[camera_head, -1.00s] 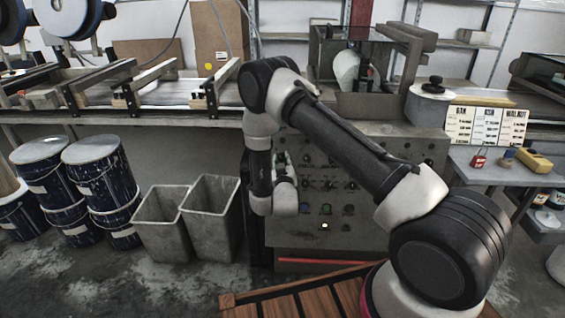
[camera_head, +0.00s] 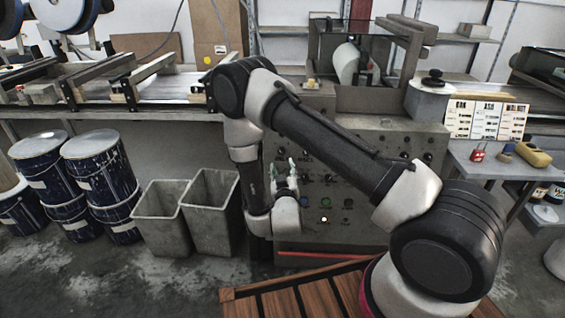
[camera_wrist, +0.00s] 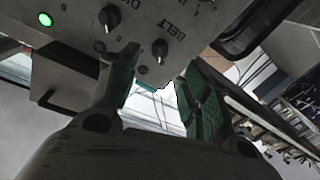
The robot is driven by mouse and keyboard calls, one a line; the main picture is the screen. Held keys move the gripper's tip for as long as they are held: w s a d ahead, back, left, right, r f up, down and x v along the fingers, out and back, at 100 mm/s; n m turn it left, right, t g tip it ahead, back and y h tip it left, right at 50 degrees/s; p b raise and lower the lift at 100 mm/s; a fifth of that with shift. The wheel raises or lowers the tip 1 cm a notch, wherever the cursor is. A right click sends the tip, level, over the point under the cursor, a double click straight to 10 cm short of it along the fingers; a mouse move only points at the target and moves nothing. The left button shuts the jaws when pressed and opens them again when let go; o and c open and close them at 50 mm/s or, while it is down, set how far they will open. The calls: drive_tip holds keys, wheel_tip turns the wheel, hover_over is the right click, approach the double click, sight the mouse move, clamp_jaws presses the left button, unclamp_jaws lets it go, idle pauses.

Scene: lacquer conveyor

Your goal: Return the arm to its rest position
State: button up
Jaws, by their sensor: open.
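My arm reaches from the lower right of the head view up over the control panel and folds down at its front. My gripper (camera_head: 283,168) is in front of the panel's left part, pointing up. In the wrist view my gripper (camera_wrist: 155,75) has its two green-padded fingers apart, with nothing between them. The grey control panel (camera_head: 365,215) carries knobs and lit buttons. In the wrist view the panel (camera_wrist: 185,15) is tilted close above the fingers, with two black knobs and a green light. I cannot tell the exact gap to it.
Two grey bins (camera_head: 166,232) stand left of my arm, beside several dark blue drums (camera_head: 97,165). The conveyor (camera_head: 150,90) runs behind at the left. A side table (camera_head: 480,172) at the right holds a red padlock and a yellow device. A slatted wooden platform (camera_head: 290,297) lies in front.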

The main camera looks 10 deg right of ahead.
drive_tip(key=v, duration=0.2)
drive_tip(key=shift+s, duration=0.25)
